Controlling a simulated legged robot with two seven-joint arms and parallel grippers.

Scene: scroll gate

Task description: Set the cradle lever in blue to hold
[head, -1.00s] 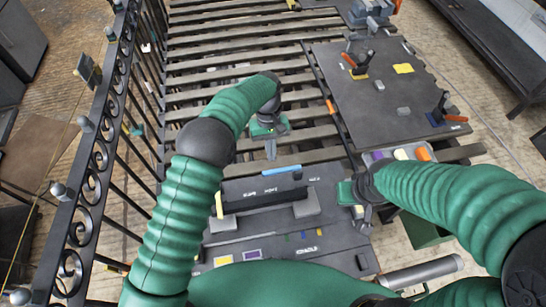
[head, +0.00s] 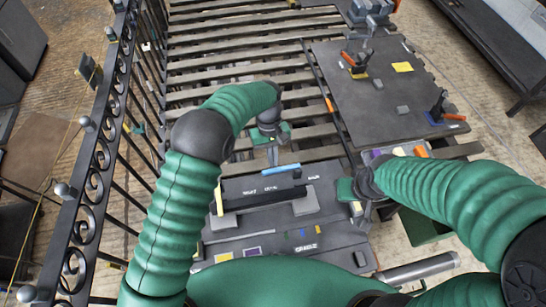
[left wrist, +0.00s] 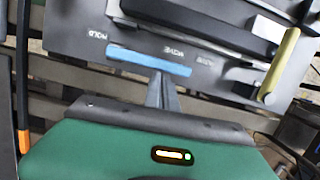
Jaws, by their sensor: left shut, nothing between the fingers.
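The blue lever bar (head: 281,169) lies along the far edge of the dark cradle panel (head: 335,232) in the head view. In the left wrist view the blue bar (left wrist: 148,62) crosses just ahead of the fingers. A HOLD label (left wrist: 97,34) is beyond its left end, and a MOVE label (left wrist: 173,50) is beside its middle. My left gripper (head: 273,157) is shut and empty just behind the bar; its fingers (left wrist: 161,92) point at it. Whether they touch cannot be told. My right gripper (head: 358,200) is beside the panel's right edge, its fingers unclear.
A yellow bar (left wrist: 280,66) stands at one end of the panel. A second dark board (head: 370,95) with orange-handled levers lies at the upper right. A black railing (head: 100,150) runs along the left. Slats (head: 240,72) with gaps lie behind my left gripper.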

